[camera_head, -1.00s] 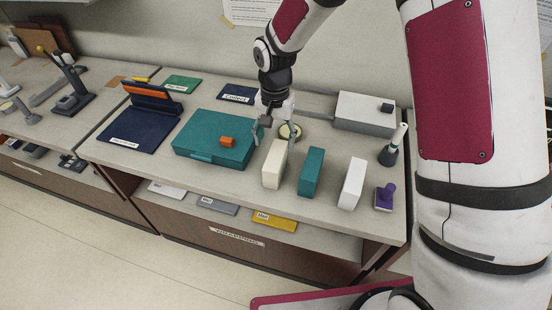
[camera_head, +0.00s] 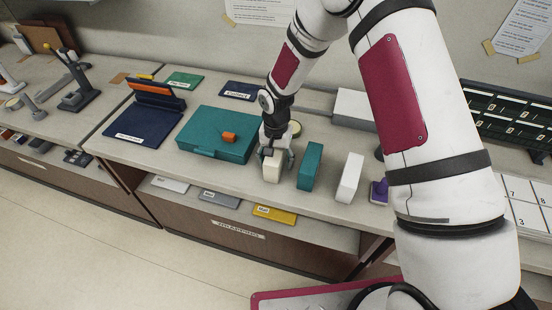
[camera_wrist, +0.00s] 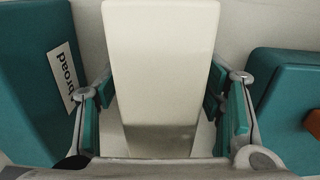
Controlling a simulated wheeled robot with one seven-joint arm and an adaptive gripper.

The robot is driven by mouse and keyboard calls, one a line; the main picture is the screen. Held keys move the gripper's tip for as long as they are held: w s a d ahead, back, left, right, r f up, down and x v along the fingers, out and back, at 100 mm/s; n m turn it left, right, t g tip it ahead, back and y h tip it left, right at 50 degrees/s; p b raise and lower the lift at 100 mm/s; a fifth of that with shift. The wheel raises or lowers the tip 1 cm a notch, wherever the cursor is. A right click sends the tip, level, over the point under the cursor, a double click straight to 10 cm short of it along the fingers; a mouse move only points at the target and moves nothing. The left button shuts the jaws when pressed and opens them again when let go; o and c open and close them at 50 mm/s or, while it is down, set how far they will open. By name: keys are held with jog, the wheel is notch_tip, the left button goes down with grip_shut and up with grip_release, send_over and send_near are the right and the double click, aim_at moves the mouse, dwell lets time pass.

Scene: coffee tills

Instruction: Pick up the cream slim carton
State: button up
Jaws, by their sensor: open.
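The cream slim carton (camera_head: 271,169) stands upright near the front edge of the counter, between a teal flat box and a teal carton. My gripper (camera_head: 274,156) is right above and around its upper part. In the wrist view the cream carton (camera_wrist: 160,70) fills the middle, between the two teal-padded fingers of my open gripper (camera_wrist: 165,110). A narrow gap shows on each side of it. The gripper hides part of the carton's top in the head view.
A teal carton (camera_head: 310,166) stands close on the right, with a white carton (camera_head: 349,178) beyond it. The teal flat box (camera_head: 213,132) with an orange block (camera_head: 229,137) lies to the left. A purple stamp (camera_head: 379,190) is partly behind my arm.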

jog(key=c, duration=1.3)
